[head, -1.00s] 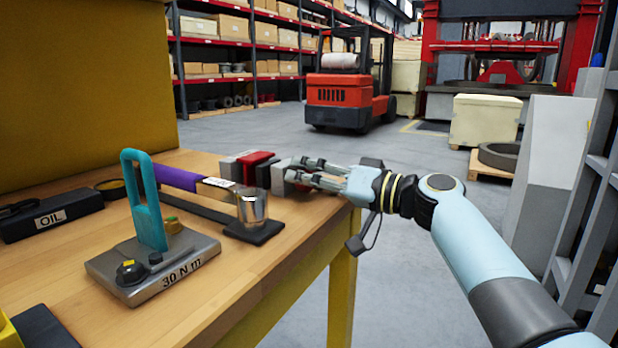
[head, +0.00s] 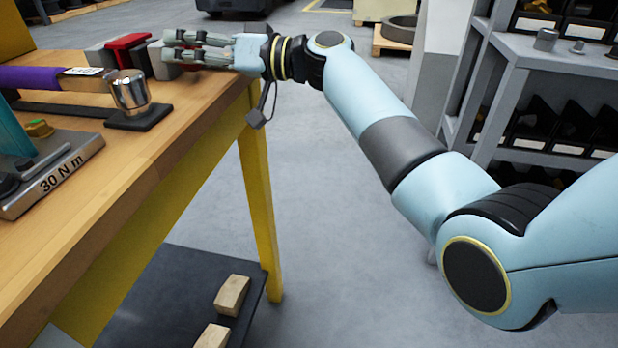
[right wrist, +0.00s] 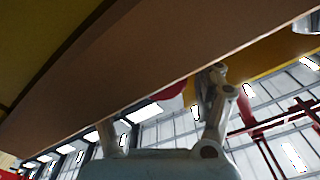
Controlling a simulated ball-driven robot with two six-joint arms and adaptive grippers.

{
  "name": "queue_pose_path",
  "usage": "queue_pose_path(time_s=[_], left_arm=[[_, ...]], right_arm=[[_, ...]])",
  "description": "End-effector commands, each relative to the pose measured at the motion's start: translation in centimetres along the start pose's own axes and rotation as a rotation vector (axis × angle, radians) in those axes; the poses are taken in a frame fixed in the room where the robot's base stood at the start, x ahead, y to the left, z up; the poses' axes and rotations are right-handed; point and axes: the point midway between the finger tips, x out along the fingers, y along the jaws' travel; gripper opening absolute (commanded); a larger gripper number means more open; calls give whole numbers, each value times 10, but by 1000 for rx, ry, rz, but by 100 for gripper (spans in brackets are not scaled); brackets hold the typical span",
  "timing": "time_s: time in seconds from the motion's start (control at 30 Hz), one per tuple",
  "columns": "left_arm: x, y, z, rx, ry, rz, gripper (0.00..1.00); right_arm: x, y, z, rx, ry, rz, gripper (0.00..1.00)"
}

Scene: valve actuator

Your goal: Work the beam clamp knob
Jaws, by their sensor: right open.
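My right gripper (head: 170,46) is at the bench's far right edge. Its two fingers are apart, one above the other, beside a grey block (head: 155,62) and a red and dark clamp-like piece (head: 128,46). Contact is unclear. I cannot tell which part is the beam clamp knob. My left gripper is out of view.
A bar with a purple grip (head: 30,77) and a shiny metal head (head: 130,92) lies on the wooden bench (head: 130,165) near the gripper. A yellow leg (head: 258,200) stands under the bench. Grey shelving (head: 545,60) with dark bins is at right. The floor between is clear.

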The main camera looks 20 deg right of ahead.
Motion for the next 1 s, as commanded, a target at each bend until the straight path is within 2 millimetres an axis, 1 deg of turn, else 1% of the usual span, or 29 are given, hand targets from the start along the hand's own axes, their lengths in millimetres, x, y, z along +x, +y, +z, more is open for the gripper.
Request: queue_pose_path(time_s=[0.13,0.37,0.4,0.5,0.83,0.87,0.9,1.0], left_arm=[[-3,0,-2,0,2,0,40],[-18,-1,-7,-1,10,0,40],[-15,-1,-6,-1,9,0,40],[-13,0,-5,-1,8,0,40],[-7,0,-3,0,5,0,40],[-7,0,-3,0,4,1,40],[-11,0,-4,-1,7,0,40],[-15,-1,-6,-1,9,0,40]], right_arm=[[0,-2,-1,-191,1,0,71],[0,-4,-4,-521,2,-1,71],[-11,-1,-1,-526,0,2,71],[-34,0,1,-522,-1,3,71],[-107,0,2,-521,-4,2,71],[-113,-1,2,-519,-4,1,71],[-110,6,8,-495,-18,24,71],[-113,21,23,-451,-51,73,71]])
